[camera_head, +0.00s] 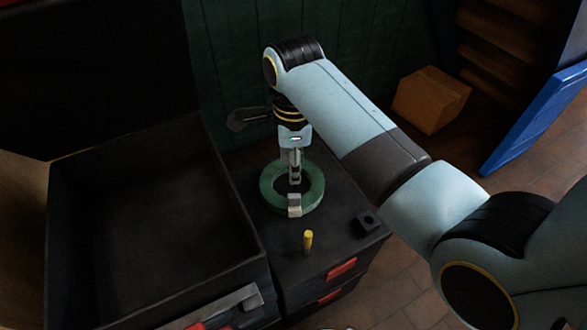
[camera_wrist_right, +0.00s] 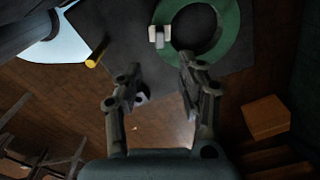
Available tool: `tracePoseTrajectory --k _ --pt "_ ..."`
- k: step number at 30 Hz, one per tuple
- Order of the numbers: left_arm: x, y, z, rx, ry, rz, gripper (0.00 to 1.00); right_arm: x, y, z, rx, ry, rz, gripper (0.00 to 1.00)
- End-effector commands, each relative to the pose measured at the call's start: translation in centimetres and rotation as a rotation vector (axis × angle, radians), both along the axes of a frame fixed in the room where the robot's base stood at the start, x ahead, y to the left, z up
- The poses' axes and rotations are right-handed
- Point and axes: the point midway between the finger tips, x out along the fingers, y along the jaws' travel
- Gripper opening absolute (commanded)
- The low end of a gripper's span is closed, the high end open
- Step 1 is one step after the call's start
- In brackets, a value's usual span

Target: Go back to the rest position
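My right gripper (camera_head: 295,176) comes down from the upper right and points downward. In the head view it overlaps the far part of the green ring flange (camera_head: 266,194). In the right wrist view its two fingers (camera_wrist_right: 158,76) are apart with nothing between them, and the green ring (camera_wrist_right: 231,45) lies beyond their tips. The ring lies flat on a dark cabinet top, with a silver block (camera_head: 294,206) at its near edge, which also shows in the wrist view (camera_wrist_right: 159,38). My left gripper is in neither view.
A yellow peg (camera_head: 308,241) stands upright in front of the ring. A small black block (camera_head: 368,222) sits near the cabinet top's right edge (camera_head: 345,192). A large open dark bin (camera_head: 230,190) is at left. A cardboard box (camera_head: 431,100) and blue panel (camera_head: 535,118) are at right.

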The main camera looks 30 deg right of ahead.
Motion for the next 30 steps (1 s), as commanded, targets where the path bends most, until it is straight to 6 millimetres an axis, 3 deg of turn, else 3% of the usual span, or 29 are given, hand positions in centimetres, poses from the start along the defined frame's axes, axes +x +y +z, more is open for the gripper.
tracePoseTrajectory --k 15,19,23,30 --pt "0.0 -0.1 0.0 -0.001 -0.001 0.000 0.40 0.0 0.0 0.1 -0.001 0.000 0.002 0.39" --pt "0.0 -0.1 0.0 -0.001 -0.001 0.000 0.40 -1.0 -0.6 0.0 -0.008 -0.010 0.079 0.39" --pt "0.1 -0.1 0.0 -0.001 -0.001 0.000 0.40 -3.8 -2.1 0.2 -0.033 -0.038 0.329 0.39" --pt "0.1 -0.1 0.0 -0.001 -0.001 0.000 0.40 -11.1 -4.8 2.8 -0.136 -0.091 1.031 0.39"
